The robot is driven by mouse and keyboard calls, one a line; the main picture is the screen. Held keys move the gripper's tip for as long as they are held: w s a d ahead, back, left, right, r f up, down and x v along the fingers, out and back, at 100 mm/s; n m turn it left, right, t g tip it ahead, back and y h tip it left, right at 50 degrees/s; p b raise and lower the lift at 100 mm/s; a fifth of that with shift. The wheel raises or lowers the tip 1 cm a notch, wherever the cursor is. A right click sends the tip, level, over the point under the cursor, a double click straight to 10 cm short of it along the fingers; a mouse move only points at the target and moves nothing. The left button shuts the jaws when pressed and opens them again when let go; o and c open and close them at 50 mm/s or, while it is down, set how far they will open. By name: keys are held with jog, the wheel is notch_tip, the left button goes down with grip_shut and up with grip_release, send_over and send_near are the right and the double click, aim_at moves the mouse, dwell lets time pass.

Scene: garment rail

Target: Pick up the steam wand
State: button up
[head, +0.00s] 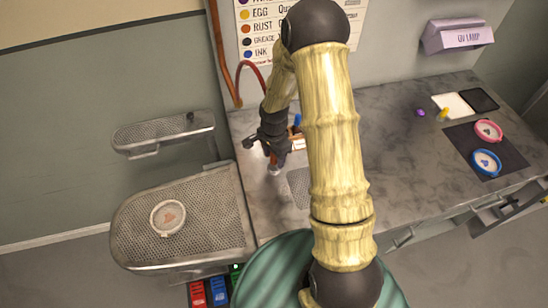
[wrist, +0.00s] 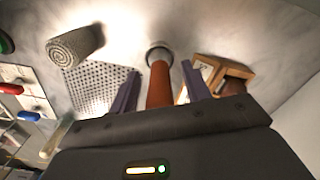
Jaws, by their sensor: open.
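The steam wand (wrist: 160,86) has an orange-brown handle and a round metal end. In the wrist view it lies between the two purple fingers of my gripper (wrist: 160,88), with a gap on either side. My gripper is open around it and does not visibly grip it. In the head view my gripper (head: 280,152) is low over the left part of the grey counter, and a small part of the steam wand (head: 273,167) shows beneath it. My arm hides some of the counter there.
A wooden holder (wrist: 222,72) stands close to the right finger, and a rolled grey cloth (wrist: 75,46) lies to the left. A perforated plate (wrist: 98,84) is beside the left finger. A perforated board (head: 215,205) bears a stained hoop (head: 168,218). The counter's middle right (head: 400,150) is clear.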

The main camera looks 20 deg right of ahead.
dwell(0.3)
grip_shut()
jog(key=shift+r, duration=0.15)
notch_tip(320, 180, up, 10)
jog(key=shift+f+b, duration=0.1)
jog(key=shift+b, duration=0.75)
jog(key=shift+f, duration=0.1)
